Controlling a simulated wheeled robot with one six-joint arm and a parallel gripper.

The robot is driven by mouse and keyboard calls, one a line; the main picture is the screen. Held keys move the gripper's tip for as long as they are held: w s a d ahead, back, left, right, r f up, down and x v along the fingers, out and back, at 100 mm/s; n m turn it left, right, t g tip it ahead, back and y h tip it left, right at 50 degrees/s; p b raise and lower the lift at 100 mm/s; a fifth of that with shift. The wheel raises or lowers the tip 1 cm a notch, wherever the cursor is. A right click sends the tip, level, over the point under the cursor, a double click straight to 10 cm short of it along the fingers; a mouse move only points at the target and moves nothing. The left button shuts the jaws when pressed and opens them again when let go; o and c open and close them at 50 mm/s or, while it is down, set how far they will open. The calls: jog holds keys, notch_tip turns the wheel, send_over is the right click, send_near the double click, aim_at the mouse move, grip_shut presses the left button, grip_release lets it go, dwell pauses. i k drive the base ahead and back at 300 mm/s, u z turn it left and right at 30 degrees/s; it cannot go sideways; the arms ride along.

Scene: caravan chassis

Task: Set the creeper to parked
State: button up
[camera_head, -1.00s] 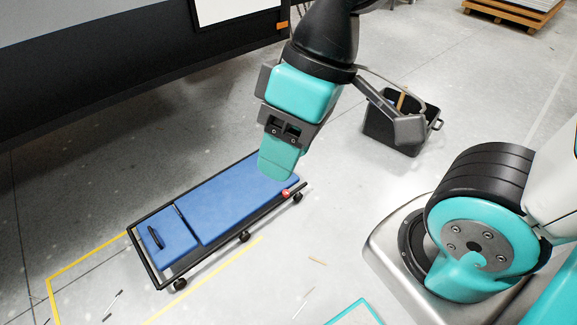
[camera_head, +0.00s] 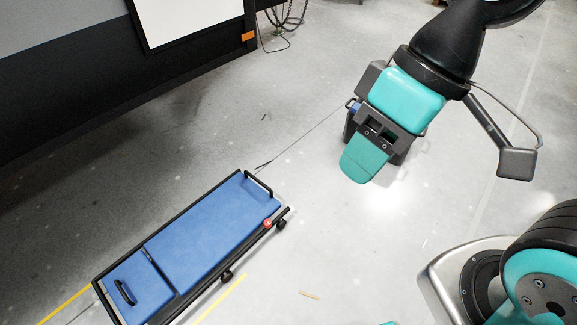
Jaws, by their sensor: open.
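The creeper (camera_head: 215,224) is a low blue padded board in a black frame on casters. It lies diagonally at the lower left of the head view. A black handle stands at its far right end, and another black handle lies on the pad at its near left end. A red knob (camera_head: 267,223) sits on its right edge near the far end. My gripper (camera_head: 366,160) is to the right of and above the creeper in the picture, apart from it and empty. Its teal finger points down; the gap between the fingers is hard to see.
Yellow floor lines (camera_head: 222,297) run beside and under the creeper's near end. A dark bin (camera_head: 353,128) stands behind my gripper, mostly hidden. The dark caravan side (camera_head: 70,110) fills the upper left. A small tan scrap (camera_head: 310,295) lies on otherwise open floor.

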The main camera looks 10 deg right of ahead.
aim_at(188, 247)
jog(key=z, duration=0.3)
jog(key=i, duration=0.75)
jog(key=u, duration=0.5)
jog(key=i, duration=0.7)
jog(key=u, duration=0.6)
